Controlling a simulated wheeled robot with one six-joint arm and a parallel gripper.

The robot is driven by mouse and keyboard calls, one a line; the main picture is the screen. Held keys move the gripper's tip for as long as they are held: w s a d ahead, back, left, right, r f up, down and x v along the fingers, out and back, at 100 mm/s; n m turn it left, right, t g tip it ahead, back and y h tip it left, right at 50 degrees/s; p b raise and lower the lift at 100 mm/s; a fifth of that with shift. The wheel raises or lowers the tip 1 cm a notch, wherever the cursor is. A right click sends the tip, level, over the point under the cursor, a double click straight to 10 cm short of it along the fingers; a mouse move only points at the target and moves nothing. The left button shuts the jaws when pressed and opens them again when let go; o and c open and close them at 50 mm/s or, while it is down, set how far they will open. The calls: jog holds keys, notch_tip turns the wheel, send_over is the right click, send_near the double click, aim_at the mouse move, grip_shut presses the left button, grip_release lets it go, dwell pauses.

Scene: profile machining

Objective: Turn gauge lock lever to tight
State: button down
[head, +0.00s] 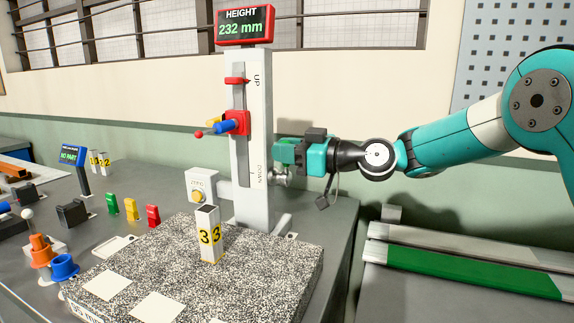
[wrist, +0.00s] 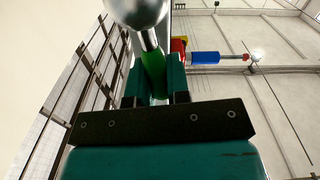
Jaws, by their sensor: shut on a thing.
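The height gauge (head: 251,150) stands upright behind the granite plate, its display (head: 245,25) reading 232 mm. My gripper (head: 279,153) is at the right side of its column. In the wrist view my gripper (wrist: 153,82) is shut on a green-sleeved lever (wrist: 153,68) with a metal neck and a silver ball above. In the head view the gripper hides the lever's grip, and a silver knob (head: 280,180) shows just below. I cannot read any tight or loose marking. The red slider (head: 238,122) with a blue handle (head: 224,127) sits partway up the column.
The speckled granite plate (head: 270,265) holds a white block (head: 208,233) marked 33. Green, yellow and red pieces (head: 152,215) stand to its left, with orange and blue parts (head: 65,266) nearer. A rail with a green strip (head: 470,268) lies at right. The space above the plate's right part is clear.

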jog(key=s+a+f+n+b, duration=0.2)
jog(key=s+f+n+b, duration=0.3)
jog(key=n+b, duration=1.1)
jog(key=f+b, duration=0.1)
jog(key=b, duration=1.5)
jog(key=shift+s+f, duration=0.2)
jog(key=shift+f, duration=0.15)
jog(key=shift+n, duration=0.3)
jog(key=c, duration=1.1)
grip_release()
jog(key=shift+d, duration=0.1)
jog(key=v, duration=1.7)
jog(key=shift+d+b, duration=0.15)
jog(key=shift+b, duration=0.25)
